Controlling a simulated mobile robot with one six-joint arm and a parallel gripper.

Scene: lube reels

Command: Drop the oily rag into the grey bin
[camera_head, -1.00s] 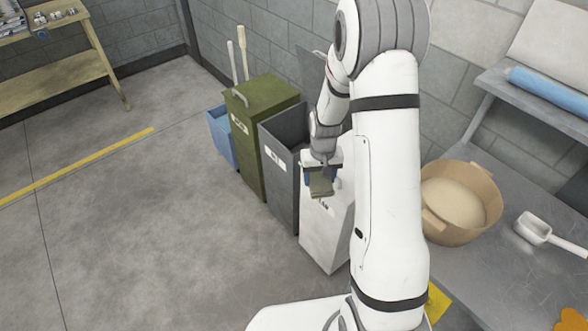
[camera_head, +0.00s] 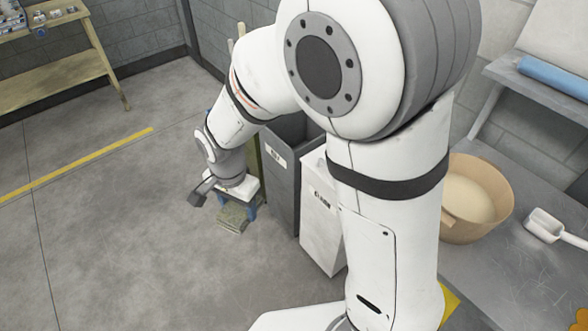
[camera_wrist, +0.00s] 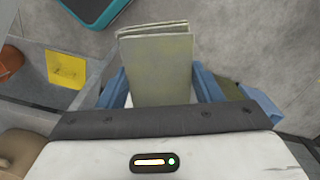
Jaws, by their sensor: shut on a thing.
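My gripper (camera_head: 237,208) is shut on the oily rag (camera_head: 233,218), a folded grey-green cloth, in the head view. It holds the rag above open floor, to the left of the bins. In the wrist view, the rag (camera_wrist: 157,72) stands out between the blue fingers of my gripper (camera_wrist: 158,88). The grey bin (camera_head: 283,182) stands to the right of the gripper, with a dark open top and a pale label on its front. My arm covers part of its rim. The rag is outside the bin and apart from it in the picture.
A white bin (camera_head: 320,222) stands right of the grey bin. A green bin (camera_head: 252,150) is mostly hidden behind my arm. A tan tub (camera_head: 475,205) and a white scoop (camera_head: 545,226) rest on the metal bench at right. The floor at left is clear.

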